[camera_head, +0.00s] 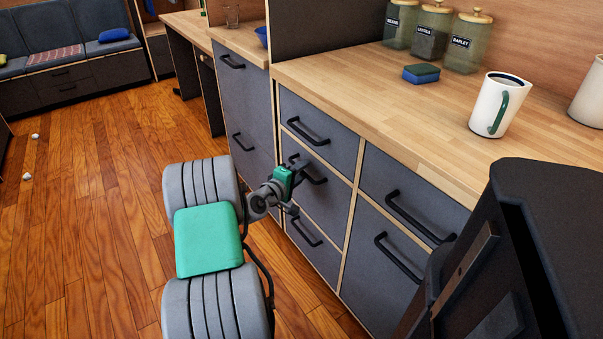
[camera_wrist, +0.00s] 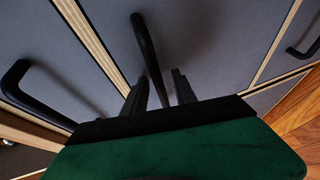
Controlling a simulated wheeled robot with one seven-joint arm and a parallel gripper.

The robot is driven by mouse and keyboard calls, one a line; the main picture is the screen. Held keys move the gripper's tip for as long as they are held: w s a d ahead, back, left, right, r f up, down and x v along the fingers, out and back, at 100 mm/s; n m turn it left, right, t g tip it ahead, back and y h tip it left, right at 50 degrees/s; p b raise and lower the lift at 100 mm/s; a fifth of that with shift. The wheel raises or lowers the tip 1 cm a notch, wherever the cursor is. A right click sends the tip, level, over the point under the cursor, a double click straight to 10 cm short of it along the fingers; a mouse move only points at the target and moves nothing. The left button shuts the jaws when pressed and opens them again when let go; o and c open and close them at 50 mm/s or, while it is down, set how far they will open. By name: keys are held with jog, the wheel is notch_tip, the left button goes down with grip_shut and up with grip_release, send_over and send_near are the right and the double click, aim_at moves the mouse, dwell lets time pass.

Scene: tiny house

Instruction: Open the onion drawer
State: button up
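A stack of grey drawers with black bar handles stands under the wooden counter; no label shows which is the onion drawer. In the head view my gripper (camera_head: 292,174) is at the middle drawer (camera_head: 322,203) of the stack, by its handle (camera_head: 313,173). In the wrist view the two dark fingers of my gripper (camera_wrist: 161,76) are apart. The black handle (camera_wrist: 149,50) runs down into the space between them. I cannot tell whether the fingers touch it. The middle drawer looks closed flush.
The upper drawer (camera_head: 317,135) and lower drawer (camera_head: 307,238) are closed, as are the wider fronts to the right. The counter (camera_head: 390,105) holds a mug (camera_head: 492,105), a sponge (camera_head: 421,74) and several jars. Open wooden floor (camera_head: 90,200) lies at the left.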

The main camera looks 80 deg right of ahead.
grip_shut()
dwell(1.4)
